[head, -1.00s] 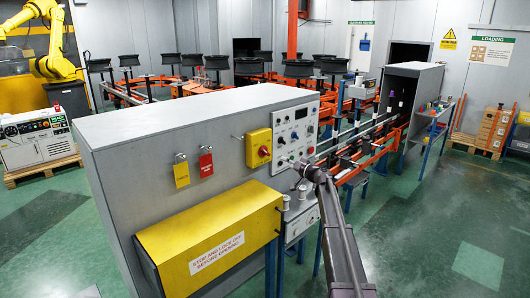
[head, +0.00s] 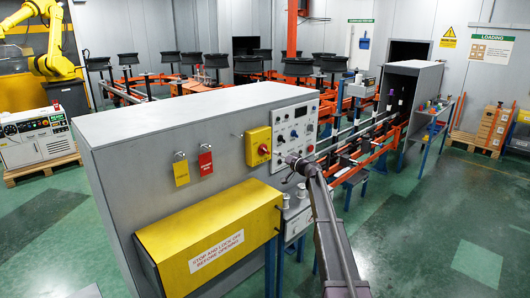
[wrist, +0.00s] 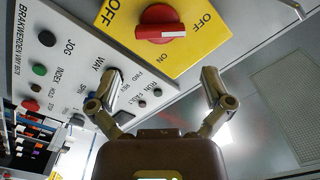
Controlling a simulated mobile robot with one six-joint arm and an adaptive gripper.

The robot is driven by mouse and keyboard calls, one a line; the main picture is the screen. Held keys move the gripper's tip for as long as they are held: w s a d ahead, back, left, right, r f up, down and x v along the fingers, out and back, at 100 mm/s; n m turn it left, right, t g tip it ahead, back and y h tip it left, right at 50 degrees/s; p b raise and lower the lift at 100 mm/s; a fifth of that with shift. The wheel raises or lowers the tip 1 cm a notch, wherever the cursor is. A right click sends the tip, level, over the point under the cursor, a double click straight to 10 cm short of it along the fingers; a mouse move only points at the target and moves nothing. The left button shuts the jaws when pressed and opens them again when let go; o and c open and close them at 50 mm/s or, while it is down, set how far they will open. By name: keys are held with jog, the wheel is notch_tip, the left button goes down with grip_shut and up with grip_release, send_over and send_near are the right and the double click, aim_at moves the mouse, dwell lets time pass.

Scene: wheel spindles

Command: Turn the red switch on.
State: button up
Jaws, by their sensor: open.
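The red switch (wrist: 160,25) is a rotary knob on a yellow plate (wrist: 196,38), with a white mark on its bar. In the wrist view the bar lies roughly level, with "OFF" to its right and "ON" below right.
The control panel (head: 298,128) with buttons and knobs is right beside the yellow box. Red (head: 205,163) and yellow (head: 181,172) tags with padlocks hang to the left. A yellow cover (head: 205,240) juts out below. Open green floor lies to the right.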

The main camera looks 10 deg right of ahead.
aim_at(267, 151)
jog(key=x, duration=0.9)
jog(key=c, duration=0.8)
